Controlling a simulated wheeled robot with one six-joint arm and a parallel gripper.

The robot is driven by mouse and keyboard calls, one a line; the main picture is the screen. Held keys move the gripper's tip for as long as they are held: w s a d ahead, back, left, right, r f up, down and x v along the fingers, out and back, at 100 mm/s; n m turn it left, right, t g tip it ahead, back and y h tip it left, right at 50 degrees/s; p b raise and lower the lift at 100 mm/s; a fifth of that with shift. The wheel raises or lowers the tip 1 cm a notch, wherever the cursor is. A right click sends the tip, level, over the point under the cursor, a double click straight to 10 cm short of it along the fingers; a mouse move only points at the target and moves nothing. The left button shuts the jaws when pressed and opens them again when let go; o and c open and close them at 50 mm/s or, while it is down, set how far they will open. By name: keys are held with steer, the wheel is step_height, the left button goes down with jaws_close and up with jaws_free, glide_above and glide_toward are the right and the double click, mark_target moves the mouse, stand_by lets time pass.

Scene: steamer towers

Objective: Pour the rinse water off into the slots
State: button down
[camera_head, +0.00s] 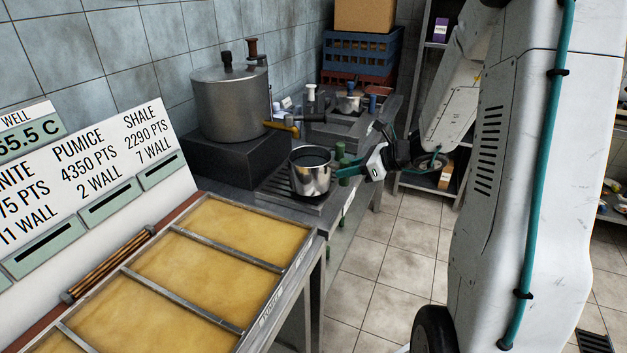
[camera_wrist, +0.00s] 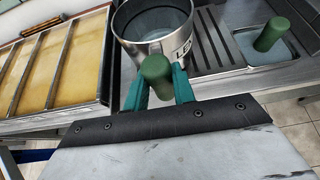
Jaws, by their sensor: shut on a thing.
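A shiny metal pitcher (camera_head: 311,172) stands upright on or just above the slotted metal drain tray (camera_head: 270,190) on the counter. My gripper (camera_head: 350,172) is at its right side. In the wrist view the pitcher (camera_wrist: 150,22) shows a round open rim with pale clear liquid inside and part of a dark label. My gripper (camera_wrist: 157,88) has its teal fingers shut on the pitcher's green handle (camera_wrist: 155,72). The dark slots (camera_wrist: 212,42) lie right of the pitcher in the wrist view. Whether the pitcher's base touches the tray is hidden.
A large boiler (camera_head: 230,103) with a brass spout stands on a dark block behind. Another green knob (camera_wrist: 270,35) rises right of the slots in the wrist view. Signboards lean on the wall.

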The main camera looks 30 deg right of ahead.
mark_target(349, 161)
steer(key=shift+r, duration=2.25)
